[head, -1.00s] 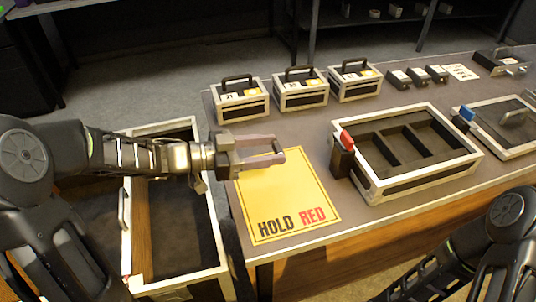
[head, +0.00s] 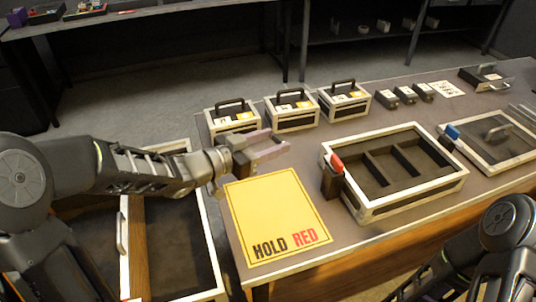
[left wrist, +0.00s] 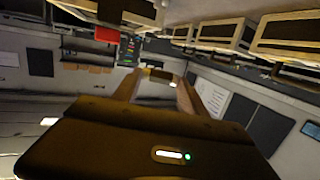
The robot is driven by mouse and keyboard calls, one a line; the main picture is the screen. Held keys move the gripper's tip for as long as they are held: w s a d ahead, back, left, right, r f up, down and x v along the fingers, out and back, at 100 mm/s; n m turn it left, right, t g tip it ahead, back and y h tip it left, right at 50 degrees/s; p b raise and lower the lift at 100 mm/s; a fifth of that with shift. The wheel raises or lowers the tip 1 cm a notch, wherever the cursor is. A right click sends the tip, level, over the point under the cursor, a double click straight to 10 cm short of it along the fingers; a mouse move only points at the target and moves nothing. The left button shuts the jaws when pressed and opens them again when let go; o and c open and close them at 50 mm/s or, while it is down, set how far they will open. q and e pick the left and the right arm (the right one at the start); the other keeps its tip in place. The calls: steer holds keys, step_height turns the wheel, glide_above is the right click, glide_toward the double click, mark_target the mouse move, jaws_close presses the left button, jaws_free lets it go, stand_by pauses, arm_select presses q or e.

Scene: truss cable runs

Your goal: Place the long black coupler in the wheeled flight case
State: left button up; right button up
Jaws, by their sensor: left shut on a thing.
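My left gripper (head: 270,146) is in the air over the back edge of the yellow sheet, in front of the small labelled cases. Its fingers are apart, shut on a small dark piece (left wrist: 158,75) that spans the fingertips in the left wrist view. I take this to be the long black coupler, though little of it shows. A large open case (head: 209,245) with pale edges and a brown divider stands at the lower left, below the table; it looks like the wheeled flight case, its wheels unseen. My left arm covers part of it. My right gripper is out of view.
A yellow HOLD RED sheet (head: 275,215) lies on the table (head: 350,238). An open tray with compartments (head: 410,190) stands right of it, with a red-topped block (head: 332,180) at its corner. Small labelled cases (head: 292,121) and dark blocks (head: 386,99) line the back.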

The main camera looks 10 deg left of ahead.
arm_select(q)
steer(key=w+a+f+n+t+y+p, duration=0.2)
steer(key=a+f+n+y, duration=0.4)
steer(key=y, duration=0.4)
steer(key=n+t+p, duration=0.1)
steer(key=p, duration=0.1)
steer(key=shift+w+f+n+t+p, duration=0.2)
steer(key=shift+w+n+t+p, duration=0.1)
steer(key=shift+w+n+p, duration=0.1)
steer(key=shift+a, duration=0.1)
